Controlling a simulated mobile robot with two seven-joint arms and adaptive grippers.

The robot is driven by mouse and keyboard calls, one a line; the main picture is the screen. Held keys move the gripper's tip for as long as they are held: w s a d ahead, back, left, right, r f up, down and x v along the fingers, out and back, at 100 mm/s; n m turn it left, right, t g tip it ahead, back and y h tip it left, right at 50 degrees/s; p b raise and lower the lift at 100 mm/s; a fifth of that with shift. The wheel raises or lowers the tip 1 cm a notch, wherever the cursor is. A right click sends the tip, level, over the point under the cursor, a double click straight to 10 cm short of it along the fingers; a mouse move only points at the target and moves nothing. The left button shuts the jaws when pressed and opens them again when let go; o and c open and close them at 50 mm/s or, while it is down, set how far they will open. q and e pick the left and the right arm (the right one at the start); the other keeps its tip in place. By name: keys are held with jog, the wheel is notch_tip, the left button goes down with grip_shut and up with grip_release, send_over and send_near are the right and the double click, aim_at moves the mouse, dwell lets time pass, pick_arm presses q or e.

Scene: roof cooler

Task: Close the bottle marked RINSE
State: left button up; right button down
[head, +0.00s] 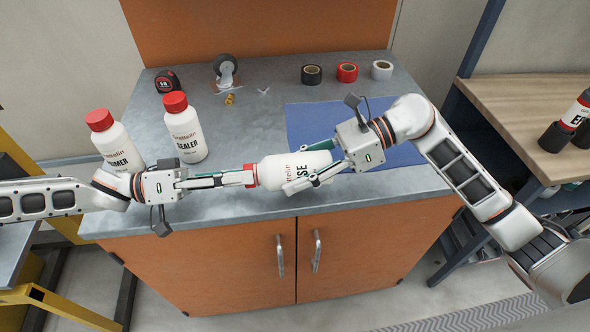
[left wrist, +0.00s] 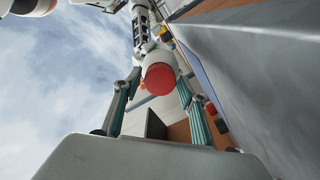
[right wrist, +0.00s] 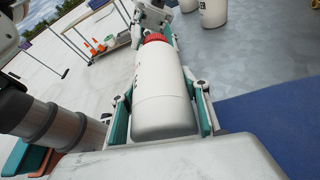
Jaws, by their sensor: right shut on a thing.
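The white RINSE bottle (head: 280,170) lies on its side in the air above the bench's front edge, its red-capped end to the left; its label is partly covered. My right gripper (head: 313,166) is shut on its body, also seen in the right wrist view (right wrist: 163,100). The red cap (head: 250,175) is at the bottle's mouth; I cannot tell how tightly it sits. My left gripper (head: 240,178) faces the cap from the left. In the left wrist view its fingers stand apart on either side of the cap (left wrist: 160,78), with small gaps showing.
Two white bottles with red caps, one marked SEALER (head: 185,130) and another (head: 114,140), stand close behind my left gripper. A blue mat (head: 300,122), tape rolls (head: 347,72) and a tape measure (head: 167,81) are on the bench (head: 250,110). A wooden table (head: 530,110) stands at right.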

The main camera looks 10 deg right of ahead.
pick_arm(q)
jog(key=c, duration=0.8)
jog(key=m, duration=0.3)
jog(key=o, duration=1.2)
jog(key=shift+a, duration=2.3)
jog(key=shift+c, duration=0.2)
